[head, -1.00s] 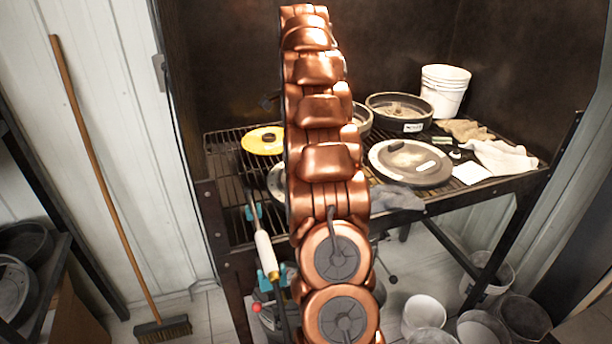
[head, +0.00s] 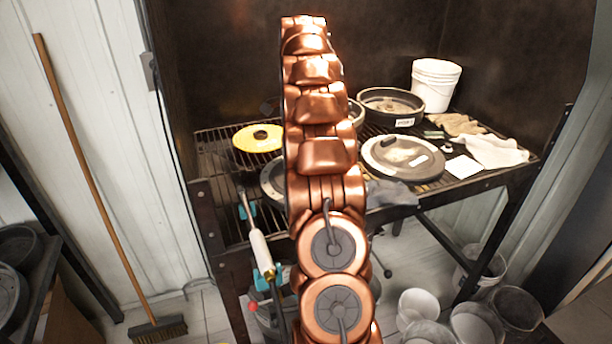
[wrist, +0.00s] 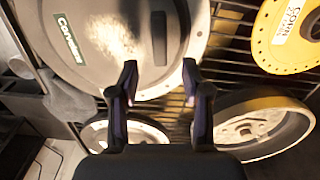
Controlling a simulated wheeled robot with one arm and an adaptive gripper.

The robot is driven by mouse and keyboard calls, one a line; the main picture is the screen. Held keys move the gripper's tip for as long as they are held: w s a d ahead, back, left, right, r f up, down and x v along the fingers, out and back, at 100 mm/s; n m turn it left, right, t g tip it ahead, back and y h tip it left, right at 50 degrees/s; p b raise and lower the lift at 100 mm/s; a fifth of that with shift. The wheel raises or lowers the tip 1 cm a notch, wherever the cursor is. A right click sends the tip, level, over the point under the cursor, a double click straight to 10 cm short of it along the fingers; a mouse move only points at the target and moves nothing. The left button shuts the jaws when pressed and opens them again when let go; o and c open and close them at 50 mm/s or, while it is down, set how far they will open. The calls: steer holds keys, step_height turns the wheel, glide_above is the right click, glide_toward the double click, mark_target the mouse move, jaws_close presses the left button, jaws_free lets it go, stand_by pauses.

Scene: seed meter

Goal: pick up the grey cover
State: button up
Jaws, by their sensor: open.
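The grey cover (head: 379,163) is a round pale lid with a dark handle and a light label, lying on the rack table (head: 480,186) right of my arm. In the wrist view the large grey cover (wrist: 110,85) fills the upper left, its dark bar handle at its right side. My gripper (wrist: 160,78) is open, its two fingertips apart, in front of the cover's lower right edge in the picture. I see nothing between the fingers. I cannot tell the height above the cover. In the head view my arm hides the gripper.
A yellow disc (head: 252,143) lies left of my arm; a round pan (head: 392,120) and white bucket (head: 434,86) stand behind the cover. A grey cloth (head: 390,194) hangs at the front edge. Gloves and a white cloth (head: 497,152) lie right. Buckets stand on the floor.

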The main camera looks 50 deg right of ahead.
steer(key=shift+a+f+p, duration=0.25)
steer(key=shift+f+p, duration=0.3)
steer(key=shift+f, duration=0.65)
steer(key=shift+w+f+p, duration=0.1)
steer(key=shift+f+p, duration=0.2)
steer(key=shift+f, duration=0.95)
jaws_close()
